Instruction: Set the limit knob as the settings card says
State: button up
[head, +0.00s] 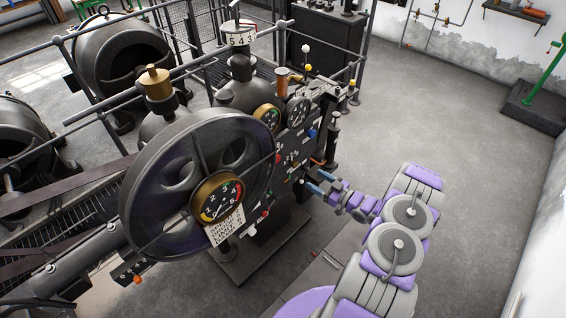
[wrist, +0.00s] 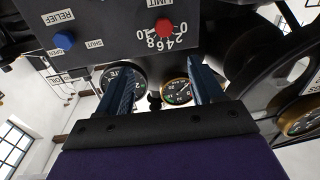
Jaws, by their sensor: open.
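The limit knob (wrist: 165,27) is a small red knob on a dark panel (wrist: 110,32) at the top of the wrist view. The LIMIT label and a scale from 0 to 10 surround it, appearing upside down. Its pointer direction is too small to tell. The settings card (head: 226,230) hangs below a brass-rimmed gauge at the front of the machine in the head view; its small lettering is not clearly readable. My gripper (head: 319,182) is open beside the machine's panel. In the wrist view its two blue fingers (wrist: 162,72) are spread apart, empty, with the knob beyond them.
A blue RELIEF knob (wrist: 63,41) with OPEN and SHUT labels shares the panel. Two round gauges show beyond the fingers, one of them brass-rimmed (wrist: 177,91). A large dark flywheel (head: 145,190) stands left of my gripper. Grey floor (head: 440,130) is clear at the right.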

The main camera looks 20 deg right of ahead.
jog(key=b, duration=0.1)
send_near(278, 159)
jog(key=a, duration=0.1)
jog(key=x, duration=0.2)
jog(key=d+b+x, duration=0.1)
jog(key=x, duration=0.3)
jog(key=shift+w+f, duration=0.15)
jog(key=shift+w, duration=0.45)
jog(key=shift+w+a, duration=0.5)
jog(key=shift+a, duration=0.25)
jog(key=shift+d, duration=0.35)
jog(key=c, duration=0.5)
jog(key=shift+a, duration=0.15)
jog(key=c, duration=0.6)
jog(key=shift+o, duration=0.2)
